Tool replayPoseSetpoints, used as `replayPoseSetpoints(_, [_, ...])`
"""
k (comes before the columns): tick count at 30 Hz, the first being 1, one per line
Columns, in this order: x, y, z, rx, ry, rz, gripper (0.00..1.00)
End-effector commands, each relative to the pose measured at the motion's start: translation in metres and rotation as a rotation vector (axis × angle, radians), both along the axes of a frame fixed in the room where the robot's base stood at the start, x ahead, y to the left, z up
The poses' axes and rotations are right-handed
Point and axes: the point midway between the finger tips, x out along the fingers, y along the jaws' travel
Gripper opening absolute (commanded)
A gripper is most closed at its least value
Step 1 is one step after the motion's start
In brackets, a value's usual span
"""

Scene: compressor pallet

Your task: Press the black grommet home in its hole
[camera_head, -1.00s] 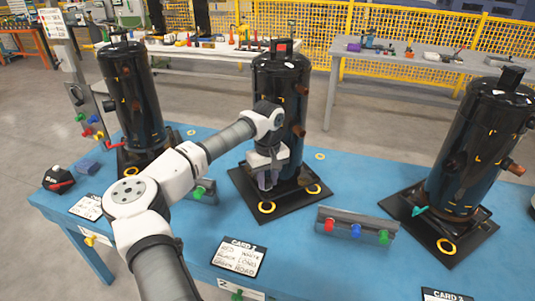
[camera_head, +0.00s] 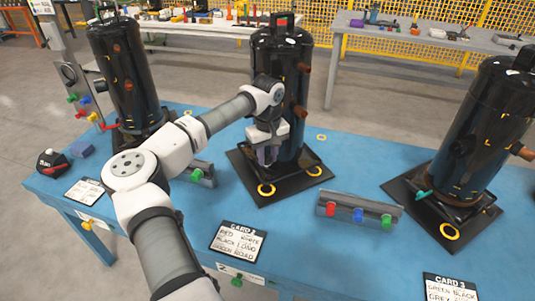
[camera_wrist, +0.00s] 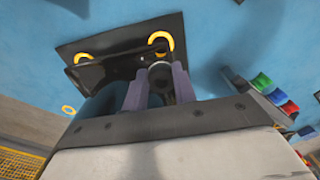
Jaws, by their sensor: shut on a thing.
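The middle compressor (camera_head: 278,75) is a tall black cylinder on a dark square base plate (camera_head: 245,172). My gripper (camera_head: 266,160) is at its lower front side, above the base plate. In the wrist view my gripper (camera_wrist: 159,88) has its two grey fingers closed about a small dark round piece, which I take for the black grommet (camera_wrist: 160,76). A yellow ring (camera_head: 266,190) lies at the plate's front corner, just beyond the fingertips; it also shows in the wrist view (camera_wrist: 160,40). The hole cannot be made out, and contact with the plate cannot be told.
A grey rack with red, blue and green pieces (camera_head: 358,211) stands to the right on the blue table (camera_head: 310,255). Card 2 (camera_head: 238,242) lies in front. Other black compressors stand left (camera_head: 127,70) and right (camera_head: 487,130).

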Motion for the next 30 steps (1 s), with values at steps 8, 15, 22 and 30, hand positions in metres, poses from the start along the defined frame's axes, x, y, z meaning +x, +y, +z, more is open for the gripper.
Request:
replayPoseSetpoints(8, [0.000,0.000,-0.030,0.000,0.000,0.000,0.00])
replayPoseSetpoints(15, [0.000,0.000,-0.047,0.000,0.000,0.000,0.00])
replayPoseSetpoints(22, [0.000,0.000,-0.048,0.000,0.000,0.000,0.00])
replayPoseSetpoints(30, [0.000,0.000,-0.048,0.000,0.000,0.000,0.00])
